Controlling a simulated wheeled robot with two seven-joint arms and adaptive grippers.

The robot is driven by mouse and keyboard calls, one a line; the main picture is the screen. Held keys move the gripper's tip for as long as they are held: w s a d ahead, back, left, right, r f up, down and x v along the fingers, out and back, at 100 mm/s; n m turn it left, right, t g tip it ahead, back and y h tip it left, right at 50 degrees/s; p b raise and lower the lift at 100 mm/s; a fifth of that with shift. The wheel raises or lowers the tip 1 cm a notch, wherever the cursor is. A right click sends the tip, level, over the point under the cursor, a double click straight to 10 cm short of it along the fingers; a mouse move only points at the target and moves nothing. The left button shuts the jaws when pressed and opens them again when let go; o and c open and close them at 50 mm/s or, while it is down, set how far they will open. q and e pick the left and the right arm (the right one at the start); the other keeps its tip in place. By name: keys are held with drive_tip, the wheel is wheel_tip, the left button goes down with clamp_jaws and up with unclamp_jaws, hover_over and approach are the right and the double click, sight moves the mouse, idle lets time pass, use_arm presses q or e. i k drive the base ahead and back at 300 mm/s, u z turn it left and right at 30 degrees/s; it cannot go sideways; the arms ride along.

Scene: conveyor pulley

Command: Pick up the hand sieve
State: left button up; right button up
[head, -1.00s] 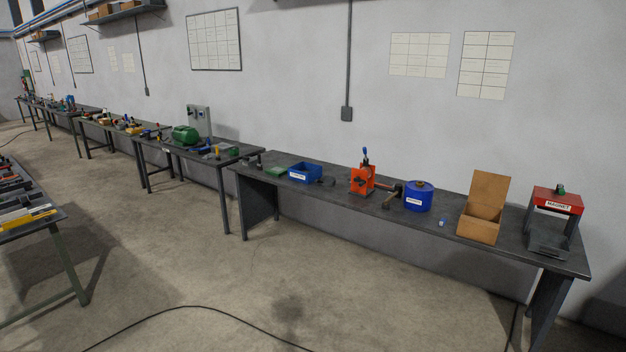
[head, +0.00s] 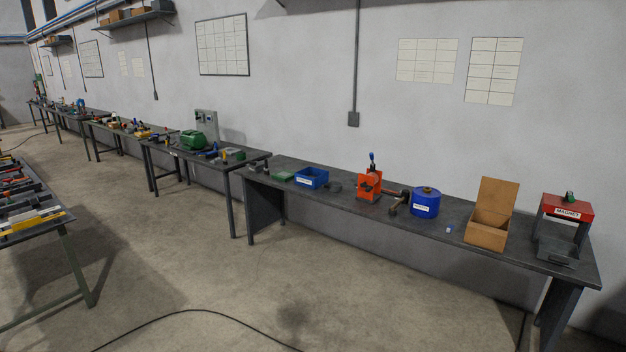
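I cannot make out a hand sieve for certain. A small dark, flat object (head: 333,186) lies on the long workbench (head: 400,225) just right of the blue bin (head: 312,178); it is too small to tell what it is. Neither of my grippers shows in the head view.
The bench also holds an orange hand device (head: 369,186), a blue canister (head: 425,202), an open cardboard box (head: 486,230) and a red-topped magnet stand (head: 566,208). Another table (head: 35,224) stands at left. A black cable (head: 190,311) crosses the otherwise open floor.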

sight(333, 186)
drive_tip(key=u, duration=0.05)
drive_tip(key=i, duration=4.3)
drive_tip(key=z, duration=0.2)
